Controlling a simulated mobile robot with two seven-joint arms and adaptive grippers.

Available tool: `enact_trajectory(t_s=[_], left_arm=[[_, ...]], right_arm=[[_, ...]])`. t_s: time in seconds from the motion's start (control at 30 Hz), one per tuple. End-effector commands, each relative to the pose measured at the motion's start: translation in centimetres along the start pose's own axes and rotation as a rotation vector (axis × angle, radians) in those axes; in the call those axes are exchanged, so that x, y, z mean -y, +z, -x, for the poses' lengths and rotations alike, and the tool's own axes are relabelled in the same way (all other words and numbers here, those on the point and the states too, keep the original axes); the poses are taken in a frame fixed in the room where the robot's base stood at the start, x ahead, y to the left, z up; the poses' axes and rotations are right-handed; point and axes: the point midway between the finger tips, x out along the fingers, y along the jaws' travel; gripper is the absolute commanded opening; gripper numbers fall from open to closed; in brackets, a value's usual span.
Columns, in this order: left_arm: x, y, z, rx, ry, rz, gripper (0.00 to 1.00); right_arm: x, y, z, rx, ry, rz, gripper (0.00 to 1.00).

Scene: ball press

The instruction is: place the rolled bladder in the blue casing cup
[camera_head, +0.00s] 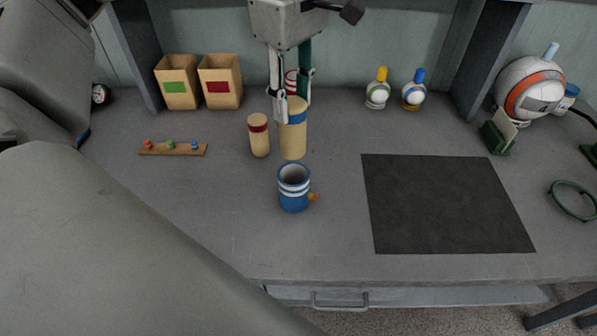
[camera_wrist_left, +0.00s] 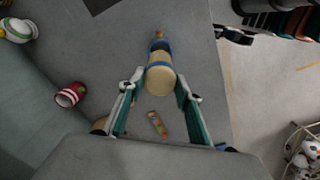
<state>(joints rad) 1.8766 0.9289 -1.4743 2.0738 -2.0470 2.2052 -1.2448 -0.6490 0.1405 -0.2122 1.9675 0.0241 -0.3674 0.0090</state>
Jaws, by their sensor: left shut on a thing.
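The rolled bladder, a tan roll with a blue band (camera_head: 293,142), is upright between the fingers of my left gripper (camera_head: 292,106), which is shut on its upper part. In the left wrist view the roll (camera_wrist_left: 160,79) sits between both fingertips (camera_wrist_left: 160,88). I cannot tell whether its base is clear of the table. The blue casing cup (camera_head: 293,196) with white stripes stands in front of the roll, apart from it in the head view. In the left wrist view the cup (camera_wrist_left: 159,46) is partly hidden by the roll. My right gripper is not in view.
A red-banded tan roll (camera_head: 259,137) stands close left. A red-and-white cup (camera_head: 291,79) is partly hidden behind my gripper. Two cardboard boxes (camera_head: 220,82), a peg strip (camera_head: 172,149) and small bottles (camera_head: 377,92) stand farther off. A dark mat (camera_head: 443,204) lies bare at right.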

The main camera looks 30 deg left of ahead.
Motion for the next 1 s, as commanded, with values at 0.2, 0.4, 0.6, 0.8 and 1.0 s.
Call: enact_trajectory(t_s=[0.2,0.4,0.6,0.8,1.0], left_arm=[[0.1,0.0,-5.8,0.001,-0.007,-0.002,0.05],[0.1,0.0,-10.0,0.001,-0.004,-0.003,0.05],[0.0,0.0,-11.6,0.0,-0.001,-0.001,0.05],[0.1,0.0,-13.4,0.001,-0.004,-0.003,0.05],[0.1,0.0,-15.9,0.001,-0.002,-0.002,0.05]], right_arm=[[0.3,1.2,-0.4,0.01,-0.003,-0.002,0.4],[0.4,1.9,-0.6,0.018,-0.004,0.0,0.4],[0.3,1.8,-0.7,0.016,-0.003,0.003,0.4],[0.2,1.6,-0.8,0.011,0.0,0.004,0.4],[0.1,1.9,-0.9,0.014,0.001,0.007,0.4]])
